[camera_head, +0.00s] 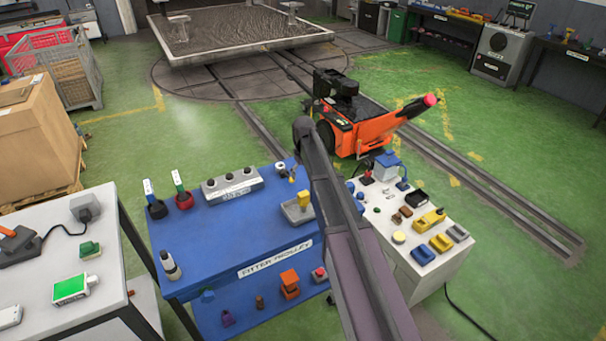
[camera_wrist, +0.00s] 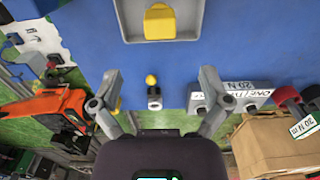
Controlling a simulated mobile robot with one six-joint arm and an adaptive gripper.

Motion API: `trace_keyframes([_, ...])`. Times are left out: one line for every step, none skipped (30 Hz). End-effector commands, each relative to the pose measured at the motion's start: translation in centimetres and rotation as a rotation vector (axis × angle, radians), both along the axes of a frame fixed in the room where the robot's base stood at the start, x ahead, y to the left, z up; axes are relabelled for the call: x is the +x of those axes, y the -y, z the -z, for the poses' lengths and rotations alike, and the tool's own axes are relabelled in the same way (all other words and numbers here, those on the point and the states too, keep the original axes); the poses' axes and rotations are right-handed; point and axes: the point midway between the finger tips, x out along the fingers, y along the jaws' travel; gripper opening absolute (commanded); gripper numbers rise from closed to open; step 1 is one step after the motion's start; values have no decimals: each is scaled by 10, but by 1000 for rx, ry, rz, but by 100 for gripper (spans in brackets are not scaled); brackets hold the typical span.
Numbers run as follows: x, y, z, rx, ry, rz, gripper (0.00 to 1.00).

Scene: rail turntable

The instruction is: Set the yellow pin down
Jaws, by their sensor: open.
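A small yellow-headed pin (camera_wrist: 151,80) shows in the wrist view, with a grey-white round piece with a dark centre (camera_wrist: 154,98) right beside it. I cannot tell whether they are joined. My gripper (camera_wrist: 160,82) is open, its two fingers apart on either side of the pin, with clear gaps. The pin also shows in the head view (camera_head: 292,178), at the back edge of the blue trolley top (camera_head: 215,240). A larger yellow piece (camera_wrist: 160,22) is in a grey tray (camera_wrist: 126,18). My arm hides my gripper in the head view.
A grey block with several knobs (camera_head: 232,185) stands left of the pin in the head view. Red (camera_head: 184,201) and black (camera_head: 157,209) holders with tags stand further left. A white table (camera_head: 450,262) with small parts is at right. The trolley's front middle is clear.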

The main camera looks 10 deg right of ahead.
Motion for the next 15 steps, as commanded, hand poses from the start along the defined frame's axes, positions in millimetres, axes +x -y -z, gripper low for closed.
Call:
trace_keyframes([0,0,0,0,0,0,97])
trace_keyframes([0,0,0,0,0,0,97])
trace_keyframes([0,0,0,0,0,0,97])
trace_keyframes([0,0,0,0,0,0,97])
trace_keyframes([-1,0,0,0,0,0,97])
trace_keyframes([-3,0,0,0,0,2,97])
trace_keyframes([-5,0,0,0,0,4,97])
trace_keyframes([-8,0,0,0,0,6,97])
trace_keyframes([-14,0,0,0,0,11,97])
trace_keyframes([-19,0,0,0,0,15,97])
trace_keyframes([-25,0,0,0,0,21,97])
trace_keyframes([-35,-1,0,0,0,29,97])
trace_keyframes([-44,-1,0,0,0,38,97])
trace_keyframes([-53,-1,0,0,0,47,97])
trace_keyframes([-67,-1,0,0,0,60,97])
